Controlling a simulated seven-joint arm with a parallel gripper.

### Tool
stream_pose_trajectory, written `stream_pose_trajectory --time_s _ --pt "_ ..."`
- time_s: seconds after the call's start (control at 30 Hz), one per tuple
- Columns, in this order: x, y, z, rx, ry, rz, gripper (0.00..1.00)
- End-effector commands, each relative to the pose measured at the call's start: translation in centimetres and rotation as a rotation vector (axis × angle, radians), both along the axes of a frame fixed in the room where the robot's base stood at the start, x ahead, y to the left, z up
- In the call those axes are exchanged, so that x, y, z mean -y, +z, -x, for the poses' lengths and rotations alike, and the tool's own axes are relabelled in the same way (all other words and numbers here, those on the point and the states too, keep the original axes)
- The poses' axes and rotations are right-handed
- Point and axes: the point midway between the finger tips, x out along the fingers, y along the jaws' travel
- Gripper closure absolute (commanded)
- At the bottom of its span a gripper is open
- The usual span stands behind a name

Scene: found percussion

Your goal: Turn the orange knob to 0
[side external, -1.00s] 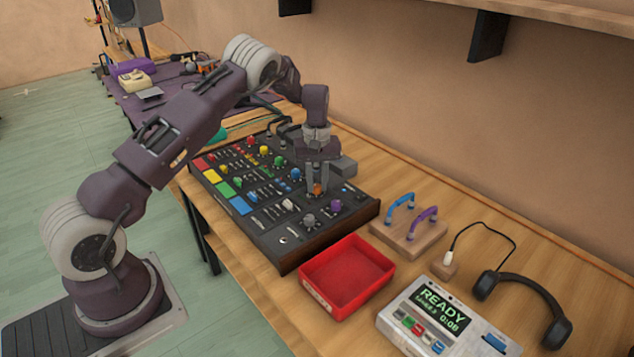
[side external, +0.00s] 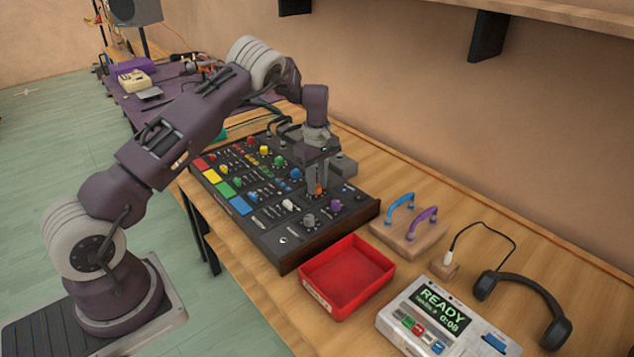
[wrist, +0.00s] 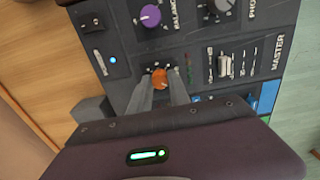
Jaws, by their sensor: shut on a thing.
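The orange knob (wrist: 160,79) is on the black mixer panel (wrist: 200,50), and it shows between my fingertips in the wrist view. My gripper (wrist: 159,84) points down at the panel and is shut on the orange knob, one finger on each side. In the side external view my gripper (side external: 318,188) stands over the right part of the mixer (side external: 300,240), with a bit of the orange knob (side external: 319,189) visible between the fingers. The marks around the knob are too small and partly covered to read.
A purple knob (wrist: 150,16) and a grey knob (wrist: 222,6) sit close by, with white sliders (wrist: 224,65) beside them. A red tray (side external: 345,275), a wooden block with blue and purple handles (side external: 408,232), headphones (side external: 525,292) and a box reading READY (side external: 440,315) stand to the right.

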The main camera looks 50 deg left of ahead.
Motion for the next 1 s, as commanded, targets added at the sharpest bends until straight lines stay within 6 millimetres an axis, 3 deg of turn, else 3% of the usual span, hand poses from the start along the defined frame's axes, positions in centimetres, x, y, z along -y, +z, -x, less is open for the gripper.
stream_pose_trajectory --time_s 0.37,0.4,0.5,0.83,1.0 --pt "-0.1 0.1 -0.1 0.004 0.006 -0.002 1.00" --pt "-0.1 0.1 -0.1 0.004 0.006 -0.002 0.76" --pt "-0.1 0.1 -0.1 0.003 0.006 -0.001 0.56" --pt "0.0 0.4 0.0 0.002 0.004 0.000 0.56" --pt "0.0 3.6 -0.1 0.005 0.003 -0.001 0.56"
